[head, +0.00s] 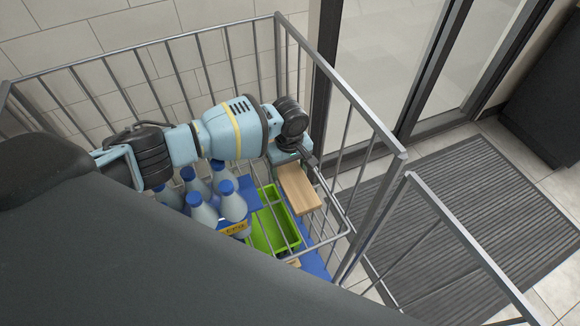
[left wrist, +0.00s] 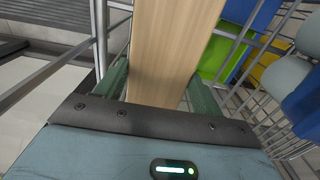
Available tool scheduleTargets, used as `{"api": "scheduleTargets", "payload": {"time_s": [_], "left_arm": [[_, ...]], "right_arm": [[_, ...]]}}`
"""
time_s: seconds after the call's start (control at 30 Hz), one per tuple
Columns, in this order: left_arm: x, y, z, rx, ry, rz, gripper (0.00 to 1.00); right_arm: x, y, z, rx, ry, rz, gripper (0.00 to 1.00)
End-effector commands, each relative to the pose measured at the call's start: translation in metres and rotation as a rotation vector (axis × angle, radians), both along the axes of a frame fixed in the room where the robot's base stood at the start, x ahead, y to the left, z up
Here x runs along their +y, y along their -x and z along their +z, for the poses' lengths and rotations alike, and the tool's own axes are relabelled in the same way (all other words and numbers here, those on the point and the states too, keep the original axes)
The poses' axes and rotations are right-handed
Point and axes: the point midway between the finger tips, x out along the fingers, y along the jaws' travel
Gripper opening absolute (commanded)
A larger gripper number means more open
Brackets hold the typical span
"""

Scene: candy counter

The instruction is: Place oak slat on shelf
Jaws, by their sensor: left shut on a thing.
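The oak slat (head: 298,189) is a pale wooden board. My left gripper (head: 292,160) is shut on its upper end and holds it inside the wire cage, near the cage's right side. In the left wrist view the slat (left wrist: 172,45) runs away from me between the two green fingers. A wire shelf or basket rim (head: 345,233) shows below and around the slat. I cannot tell whether the slat touches it. The surface under the slat is partly hidden. My right gripper is not in view.
Several pale bottles with blue caps (head: 232,204) stand left of the slat. A green tray (head: 262,238) lies just left of and below it. Cage rails (head: 345,95) rise behind and to the right. A ribbed floor mat (head: 470,215) lies outside.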

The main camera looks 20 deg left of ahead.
Motion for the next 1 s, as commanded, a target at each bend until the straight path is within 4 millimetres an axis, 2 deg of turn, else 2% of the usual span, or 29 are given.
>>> {"api": "scheduleTargets", "payload": {"time_s": [0.37, 0.4, 0.53, 0.83, 1.0], "left_arm": [[-0.001, -0.001, -0.002, -0.003, 0.001, 0.0, 0.4], [0.0, -0.001, -0.002, -0.004, 0.001, 0.0, 0.72], [0.0, -0.001, -0.002, -0.004, 0.001, 0.0, 0.89], [0.0, -0.001, -0.001, -0.004, 0.001, 0.0, 0.9], [0.0, -0.002, 0.015, -0.006, 0.002, 0.0, 0.9]], "right_arm": [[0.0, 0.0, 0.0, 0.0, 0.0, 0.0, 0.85], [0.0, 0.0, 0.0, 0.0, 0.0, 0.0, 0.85], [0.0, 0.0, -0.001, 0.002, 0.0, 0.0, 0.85], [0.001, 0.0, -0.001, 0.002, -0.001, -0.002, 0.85], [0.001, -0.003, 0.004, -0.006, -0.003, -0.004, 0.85]]}}
